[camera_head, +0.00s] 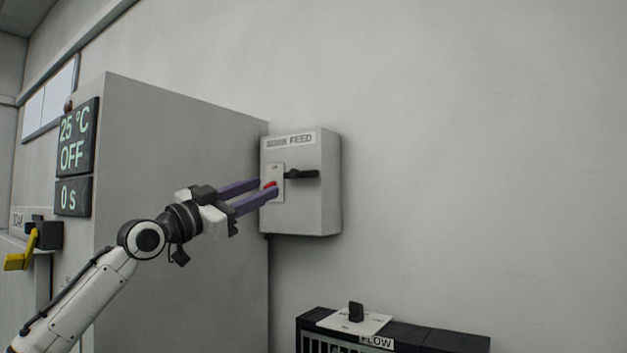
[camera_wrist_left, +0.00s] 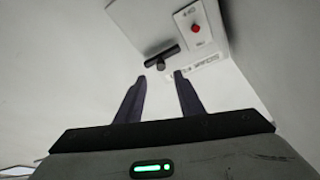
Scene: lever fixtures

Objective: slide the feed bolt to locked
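A grey box with a FEED label (camera_head: 290,139) is on the wall. It carries a black bar-shaped handle (camera_head: 302,174) and a white plate with a red knob (camera_head: 270,184). I cannot tell for sure which of these is the bolt. My left gripper (camera_head: 266,188) is open and empty in front of the box. In the left wrist view the black handle (camera_wrist_left: 161,57) lies just beyond the open fingertips (camera_wrist_left: 160,77), apart from them. The red knob (camera_wrist_left: 196,28) is further off to the upper right there. My right gripper is not in view.
A large grey cabinet (camera_head: 185,170) stands left of the box, with a 25 °C OFF display (camera_head: 77,137) and a yellow lever (camera_head: 20,255). Below right is a dark unit with a FLOW label (camera_head: 377,342) and a black knob (camera_head: 356,311). The wall at right is bare.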

